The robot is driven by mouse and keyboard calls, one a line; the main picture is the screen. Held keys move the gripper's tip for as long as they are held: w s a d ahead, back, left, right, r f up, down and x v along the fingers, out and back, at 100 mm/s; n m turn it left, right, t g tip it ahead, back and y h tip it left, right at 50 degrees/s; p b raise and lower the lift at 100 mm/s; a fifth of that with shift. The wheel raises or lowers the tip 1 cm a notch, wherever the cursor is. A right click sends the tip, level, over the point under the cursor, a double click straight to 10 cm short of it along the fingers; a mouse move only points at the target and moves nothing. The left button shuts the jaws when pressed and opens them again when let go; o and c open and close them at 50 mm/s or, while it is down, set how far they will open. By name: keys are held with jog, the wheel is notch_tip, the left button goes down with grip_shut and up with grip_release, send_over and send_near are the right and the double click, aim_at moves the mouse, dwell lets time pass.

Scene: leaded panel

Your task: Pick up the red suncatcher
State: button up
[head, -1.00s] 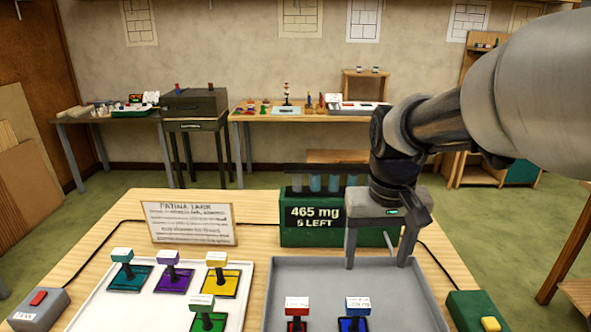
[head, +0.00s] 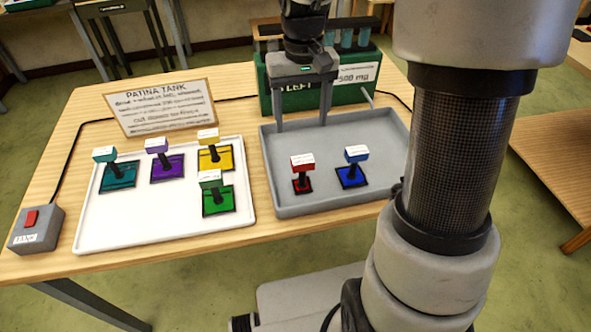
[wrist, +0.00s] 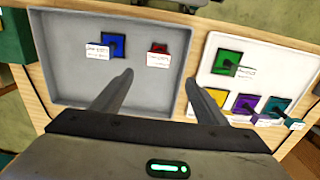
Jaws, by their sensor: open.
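The red suncatcher (head: 302,183) stands in the grey tray (head: 292,206), left of the blue suncatcher (head: 351,176). It has a dark stem and a red block with a white label on top. In the wrist view the red suncatcher (wrist: 158,59) is ahead of the fingers, near the tray's right wall, and partly hidden by its label. My gripper (head: 302,126) is open and empty above the back of the grey tray, pointing down, behind the red suncatcher and apart from it. It also shows in the wrist view (wrist: 160,80).
A white tray (head: 110,232) at left holds several suncatchers, including a green one (head: 217,200). A green box (head: 350,92) stands behind the grey tray, with a sign (head: 158,102) to its left. A grey box with a red button (head: 36,228) sits at the table's left.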

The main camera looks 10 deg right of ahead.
aim_at(303, 160)
notch_tip(303, 160, down, 11)
jog(key=shift+d, duration=0.1)
notch_tip(303, 160, down, 5)
jog(key=shift+s+d+f, duration=0.1)
jog(key=shift+s+d, duration=0.05)
jog(key=shift+c, duration=0.2)
jog(key=c, duration=1.2)
jog(key=shift+o, duration=0.2)
